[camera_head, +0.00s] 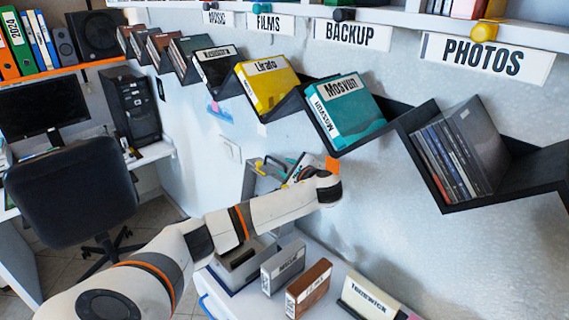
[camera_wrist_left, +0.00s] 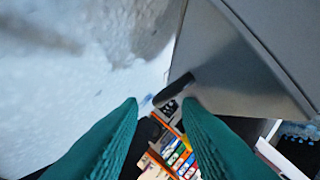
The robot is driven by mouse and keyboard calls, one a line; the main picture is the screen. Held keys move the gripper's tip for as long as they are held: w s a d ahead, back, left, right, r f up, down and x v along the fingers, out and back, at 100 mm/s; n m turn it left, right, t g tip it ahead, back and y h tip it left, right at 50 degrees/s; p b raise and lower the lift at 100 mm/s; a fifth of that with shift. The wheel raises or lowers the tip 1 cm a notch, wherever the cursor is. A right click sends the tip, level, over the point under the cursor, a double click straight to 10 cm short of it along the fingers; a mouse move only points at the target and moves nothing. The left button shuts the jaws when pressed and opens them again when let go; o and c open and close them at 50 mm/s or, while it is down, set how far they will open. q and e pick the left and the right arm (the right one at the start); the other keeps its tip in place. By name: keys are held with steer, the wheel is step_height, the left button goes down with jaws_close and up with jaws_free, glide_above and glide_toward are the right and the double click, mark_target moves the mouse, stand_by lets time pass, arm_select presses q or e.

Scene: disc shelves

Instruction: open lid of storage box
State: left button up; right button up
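I cannot pick out the storage box with certainty. A grey panel (camera_wrist_left: 245,60) fills the upper right of the left wrist view, with a dark bar (camera_wrist_left: 175,88) at its lower edge. My left gripper (camera_wrist_left: 160,103) has two teal fingers set apart, with the bar just beyond and between their tips; contact cannot be told. In the head view my left arm reaches across the middle, its wrist beside the wall, and it hides part of a grey object with yellow parts (camera_head: 262,168). A grey box (camera_head: 242,262) stands below the arm, partly covered. My right gripper is out of view.
A black zigzag shelf (camera_head: 402,118) with disc cases runs along the wall above the arm. Grey (camera_head: 283,266), brown (camera_head: 308,290) and cream (camera_head: 368,298) cases stand on a white surface below. A dark chair (camera_head: 72,190) and desk are at left.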

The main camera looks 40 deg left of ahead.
arm_select(q)
steer(key=shift+x, duration=1.05)
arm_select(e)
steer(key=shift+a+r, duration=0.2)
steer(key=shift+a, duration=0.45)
arm_select(q)
jaws_close()
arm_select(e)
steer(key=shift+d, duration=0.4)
